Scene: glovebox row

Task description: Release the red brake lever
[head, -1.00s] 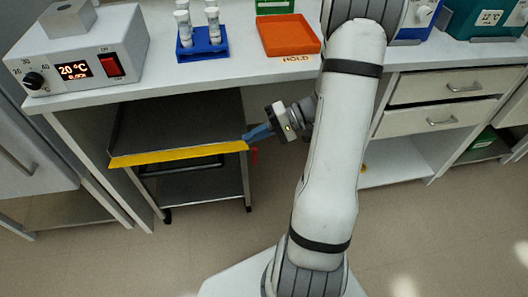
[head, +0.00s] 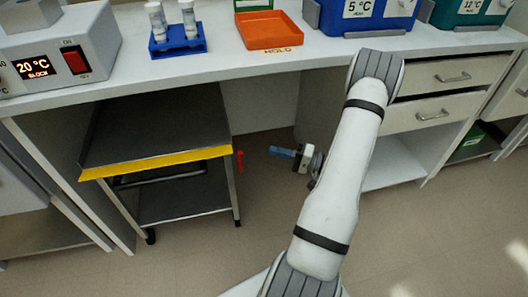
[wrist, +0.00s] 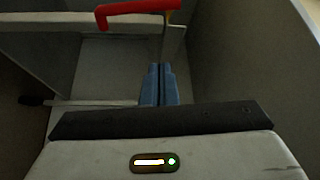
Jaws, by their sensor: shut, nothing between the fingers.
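The red brake lever (head: 240,159) is at the right side of the cart (head: 155,165) under the bench, by its front right post. In the wrist view the lever (wrist: 138,10) is a red bar with a bent left end, at the top edge and partly cut off. My gripper (head: 272,150) is to the right of the lever in the head view, apart from it, with its blue fingers pointing left. In the wrist view the blue fingers (wrist: 160,68) are together and empty, below the lever in the picture.
The cart has a dark top shelf with a yellow front edge (head: 160,161) and a dark handle bar (head: 160,177). The bench top (head: 215,60) overhangs it, holding a heater block (head: 60,55), a blue tube rack (head: 177,43) and an orange tray (head: 268,30). Open floor lies in front.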

